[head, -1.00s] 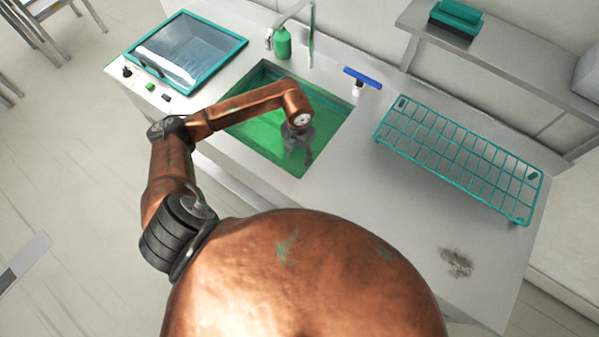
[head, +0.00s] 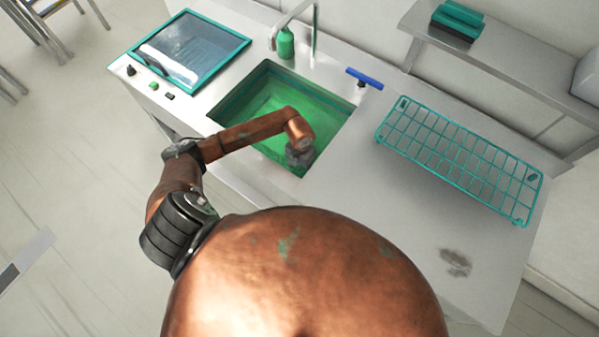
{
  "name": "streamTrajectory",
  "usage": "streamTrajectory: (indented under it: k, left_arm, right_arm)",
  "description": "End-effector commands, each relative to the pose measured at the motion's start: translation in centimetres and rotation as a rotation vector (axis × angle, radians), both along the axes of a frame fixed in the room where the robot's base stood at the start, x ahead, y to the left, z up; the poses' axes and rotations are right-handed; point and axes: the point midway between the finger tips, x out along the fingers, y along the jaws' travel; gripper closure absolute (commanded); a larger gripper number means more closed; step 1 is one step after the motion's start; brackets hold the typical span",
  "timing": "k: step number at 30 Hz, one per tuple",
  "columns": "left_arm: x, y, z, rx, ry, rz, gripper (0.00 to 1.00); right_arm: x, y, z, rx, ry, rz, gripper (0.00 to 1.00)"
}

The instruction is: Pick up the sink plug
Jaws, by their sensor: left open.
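The sink (head: 235,103) is a basin with a green inside, set in the pale counter. I cannot make out the sink plug; green water or a green floor fills the basin, and my arm covers part of it. My left gripper (head: 300,160) is over the front right part of the basin, pointing down into it. It is open, though its fingers are small and dark in this view, and nothing shows between them. My right gripper is not in view.
A teal dish rack (head: 460,160) stands on the counter to the right. A teal-framed glass-topped unit (head: 190,50) is at the left. A faucet (head: 295,12), a green bottle (head: 286,43) and a blue-handled squeegee-like tool (head: 365,78) are behind the sink. A grey stain (head: 455,262) marks the clear front counter.

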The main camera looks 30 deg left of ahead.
Motion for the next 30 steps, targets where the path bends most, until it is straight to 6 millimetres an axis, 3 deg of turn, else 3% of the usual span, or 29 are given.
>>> streamTrajectory:
  k: [5,20,30]
  left_arm:
    - [0.02,0.0,0.01,0.0,0.0,0.0,0.54]
    - [0.03,-0.01,0.06,0.0,0.0,-0.001,0.88]
    - [0.07,-0.03,0.52,-0.001,-0.002,-0.001,0.88]
  right_arm:
    - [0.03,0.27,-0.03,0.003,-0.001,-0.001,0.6]
    - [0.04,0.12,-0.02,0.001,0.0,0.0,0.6]
    - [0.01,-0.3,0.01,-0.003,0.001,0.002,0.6]
